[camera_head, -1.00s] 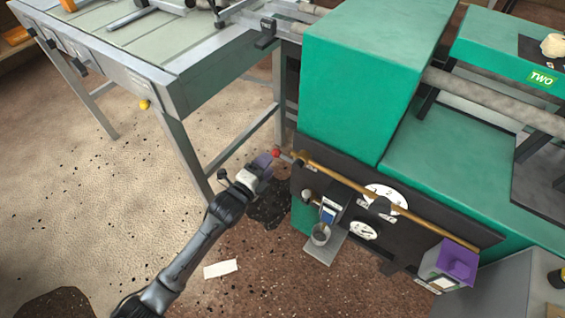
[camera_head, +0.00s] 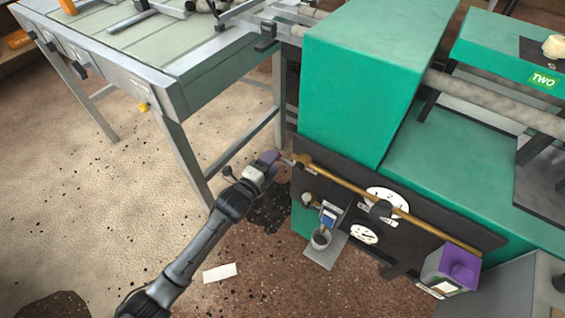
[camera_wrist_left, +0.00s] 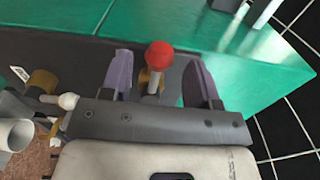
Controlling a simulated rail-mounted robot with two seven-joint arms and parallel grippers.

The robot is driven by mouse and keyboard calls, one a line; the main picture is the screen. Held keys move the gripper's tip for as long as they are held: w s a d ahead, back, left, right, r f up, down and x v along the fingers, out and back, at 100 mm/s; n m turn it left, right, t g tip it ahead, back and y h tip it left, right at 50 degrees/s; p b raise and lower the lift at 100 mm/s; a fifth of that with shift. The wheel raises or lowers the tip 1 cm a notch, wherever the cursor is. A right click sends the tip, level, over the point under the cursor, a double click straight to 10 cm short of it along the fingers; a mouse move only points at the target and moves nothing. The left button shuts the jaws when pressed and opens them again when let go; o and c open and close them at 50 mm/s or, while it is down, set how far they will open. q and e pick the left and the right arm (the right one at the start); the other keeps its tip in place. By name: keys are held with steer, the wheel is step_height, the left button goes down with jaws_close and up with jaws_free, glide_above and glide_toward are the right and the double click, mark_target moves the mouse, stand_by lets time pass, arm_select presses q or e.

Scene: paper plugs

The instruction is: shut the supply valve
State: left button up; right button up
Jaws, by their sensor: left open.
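The supply valve has a lever with a red ball knob (camera_wrist_left: 159,54), seen in the left wrist view between my two purple fingers. In the head view its grey lever (camera_head: 286,161) shows at the left end of the brass pipe (camera_head: 385,207), and the knob is hidden by my gripper. My left gripper (camera_head: 268,158) is open, with one finger on each side of the lever. In the left wrist view gaps show between the fingers and the knob. My right gripper is in neither view.
A purple-topped box (camera_head: 459,267) is at the pipe's right end. A metal table (camera_head: 150,75) stands left of the green machine (camera_head: 362,75).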

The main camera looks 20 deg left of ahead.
arm_select(q)
steer(key=shift+x, duration=1.05)
steer(key=c, duration=0.7)
steer(key=shift+o, duration=0.2)
